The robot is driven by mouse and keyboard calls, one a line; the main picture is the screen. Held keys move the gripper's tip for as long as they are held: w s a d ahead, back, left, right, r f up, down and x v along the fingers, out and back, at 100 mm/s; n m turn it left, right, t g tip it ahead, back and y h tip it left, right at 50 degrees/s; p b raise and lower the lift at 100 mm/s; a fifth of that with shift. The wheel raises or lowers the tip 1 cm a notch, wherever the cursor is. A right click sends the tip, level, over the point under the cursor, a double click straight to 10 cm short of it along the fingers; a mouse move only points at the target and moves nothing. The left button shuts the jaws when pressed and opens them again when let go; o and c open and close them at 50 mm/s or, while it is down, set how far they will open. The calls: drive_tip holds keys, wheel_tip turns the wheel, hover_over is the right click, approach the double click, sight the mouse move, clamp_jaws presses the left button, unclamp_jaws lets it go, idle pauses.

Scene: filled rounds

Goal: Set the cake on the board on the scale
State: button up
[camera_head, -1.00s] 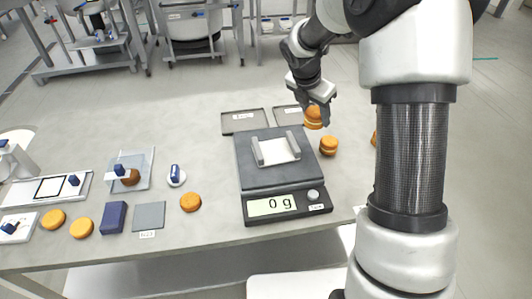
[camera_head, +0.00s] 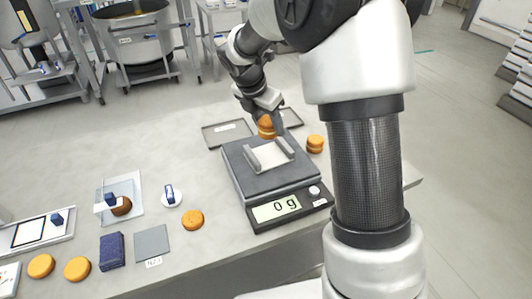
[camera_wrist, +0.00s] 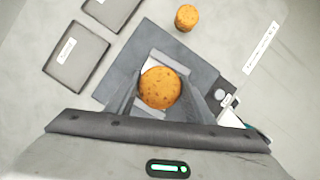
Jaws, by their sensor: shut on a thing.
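The scale (camera_head: 235,172) stands near the table's front edge, with a dark platform and a display reading 0 g. On its platform lies the board (camera_head: 268,156), a pale square between two light grey raised sides. My gripper (camera_head: 265,125) is shut on an orange-brown cake (camera_head: 266,132), a filled round with a pale middle layer. In the wrist view, the cake (camera_wrist: 160,88) sits between the fingers, with the board (camera_wrist: 172,58) partly hidden behind it. The cake appears held above the scale, toward its far side in the head view. The exact height is unclear.
Another filled round (camera_head: 315,144) stands right of the scale. Two dark trays (camera_head: 227,133) (camera_head: 291,117) lie behind it. Left are a loose round (camera_head: 193,220), a grey square (camera_head: 152,243), a dark blue block (camera_head: 112,252) and a clear plate (camera_head: 131,187).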

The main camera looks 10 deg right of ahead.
wheel_tip(320, 180, down, 8)
drive_tip(key=shift+f+b, duration=0.2)
drive_tip(key=shift+b, duration=0.25)
drive_tip(key=shift+f, duration=0.1)
drive_tip(key=o, duration=0.7)
